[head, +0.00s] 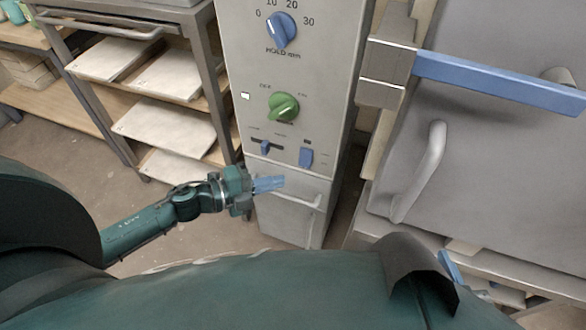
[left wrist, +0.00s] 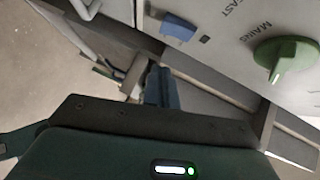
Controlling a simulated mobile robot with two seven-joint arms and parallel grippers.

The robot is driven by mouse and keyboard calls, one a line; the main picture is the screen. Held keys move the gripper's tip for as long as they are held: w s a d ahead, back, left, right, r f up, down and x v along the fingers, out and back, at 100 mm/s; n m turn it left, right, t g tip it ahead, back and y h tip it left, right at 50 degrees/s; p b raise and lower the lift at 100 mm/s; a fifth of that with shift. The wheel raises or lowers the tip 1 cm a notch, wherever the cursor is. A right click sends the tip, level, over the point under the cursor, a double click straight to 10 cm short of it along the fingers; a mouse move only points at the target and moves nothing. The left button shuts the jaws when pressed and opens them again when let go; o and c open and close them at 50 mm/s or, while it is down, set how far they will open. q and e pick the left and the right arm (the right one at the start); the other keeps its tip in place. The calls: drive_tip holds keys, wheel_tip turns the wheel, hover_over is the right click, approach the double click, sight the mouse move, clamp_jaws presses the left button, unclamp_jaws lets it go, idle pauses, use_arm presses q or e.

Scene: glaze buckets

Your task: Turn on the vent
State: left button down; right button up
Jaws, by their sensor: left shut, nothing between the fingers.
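The grey control panel (head: 330,70) stands in front of me. Low on it are a small blue slider (head: 265,147) in a dark slot and a blue rocker switch (head: 306,157) to its right. The rocker also shows in the left wrist view (left wrist: 179,27). My left gripper (head: 270,184) is shut and empty, just below the slider and apart from it in the head view. Blue fingers (left wrist: 162,88) show in the left wrist view. A blue piece at lower right may be my right gripper (head: 449,267), mostly hidden.
A green knob (head: 283,108) sits above the switches, and a blue dial (head: 281,31) higher up. A handle (head: 290,190) crosses below the panel. A grey door with a blue bar (head: 500,82) stands right. Shelves with pale slabs (head: 170,127) stand left.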

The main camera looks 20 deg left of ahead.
sight(306, 165)
use_arm(q)
drive_tip(key=w+d, duration=0.1)
drive_tip(key=w, duration=0.1)
drive_tip(key=w+d+f, duration=0.1)
drive_tip(key=w, duration=0.1)
drive_tip(key=w+b, duration=0.1)
drive_tip(key=w, duration=0.1)
drive_tip(key=shift+w+d+f, duration=0.1)
drive_tip(key=shift+d+f, duration=0.25)
drive_tip(key=shift+d, duration=0.05)
use_arm(e)
drive_tip(key=shift+w+a+f+n, duration=0.2)
drive_tip(key=shift+a+f+n, duration=0.15)
drive_tip(key=shift+f, duration=0.35)
drive_tip(key=shift+f, duration=0.1)
use_arm(q)
drive_tip(key=shift+w+f+m+t+b, duration=0.15)
drive_tip(key=shift+w+m+t+b, duration=0.15)
drive_tip(key=shift+b, duration=0.85)
use_arm(e)
drive_tip(key=shift+w+a+f+n+g, duration=0.1)
drive_tip(key=shift+a+f+n+g, duration=0.1)
drive_tip(key=shift+f, duration=0.35)
drive_tip(key=shift+w+a+f+n+g, duration=0.1)
drive_tip(key=shift+a+f+n, duration=0.05)
drive_tip(key=shift+f, duration=0.35)
